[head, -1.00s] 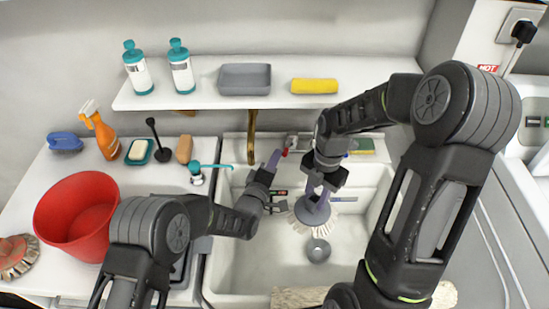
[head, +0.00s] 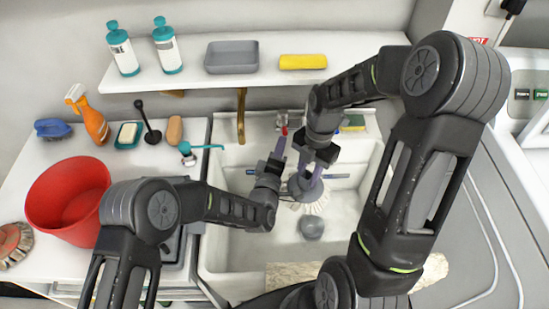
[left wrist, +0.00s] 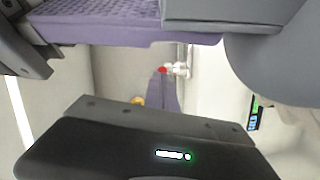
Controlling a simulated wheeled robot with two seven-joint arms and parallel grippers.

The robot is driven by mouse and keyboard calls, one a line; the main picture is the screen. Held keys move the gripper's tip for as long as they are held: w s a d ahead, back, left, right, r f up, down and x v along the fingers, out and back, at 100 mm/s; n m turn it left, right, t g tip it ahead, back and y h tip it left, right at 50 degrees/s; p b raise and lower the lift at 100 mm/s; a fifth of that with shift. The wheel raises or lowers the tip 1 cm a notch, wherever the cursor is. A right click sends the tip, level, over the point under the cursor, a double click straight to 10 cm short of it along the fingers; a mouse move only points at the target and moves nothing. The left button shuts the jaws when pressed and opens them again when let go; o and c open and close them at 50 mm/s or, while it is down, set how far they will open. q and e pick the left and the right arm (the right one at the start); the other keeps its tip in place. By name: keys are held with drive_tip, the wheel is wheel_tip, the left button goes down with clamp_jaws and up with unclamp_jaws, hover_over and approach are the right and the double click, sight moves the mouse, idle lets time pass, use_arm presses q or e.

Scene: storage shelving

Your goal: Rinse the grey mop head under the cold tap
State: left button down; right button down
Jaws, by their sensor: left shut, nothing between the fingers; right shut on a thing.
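The grey mop head (head: 305,190), a grey disc with a pale fringe, hangs over the white sink (head: 232,262). My right gripper (head: 313,172) is shut on it from above. My left gripper (head: 279,152) is shut and empty, just in front of a metal tap with a red top (head: 284,130) at the sink's back. The red top also shows in the left wrist view (left wrist: 163,69), beyond the purple finger pads. A curved brass spout (head: 240,118) stands left of it.
A grey round piece (head: 311,227) lies at the sink bottom. The left counter holds a red bucket (head: 65,200), an orange spray bottle (head: 92,122) and a red mop head (head: 14,243). A shelf (head: 200,76) runs above the sink. A sponge (head: 352,122) sits at the back right.

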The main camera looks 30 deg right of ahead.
drive_tip(key=shift+a, duration=0.1)
use_arm(q)
drive_tip(key=v, duration=0.7)
drive_tip(key=shift+s, duration=0.35)
drive_tip(key=shift+a, duration=0.1)
use_arm(e)
drive_tip(key=shift+a, duration=0.1)
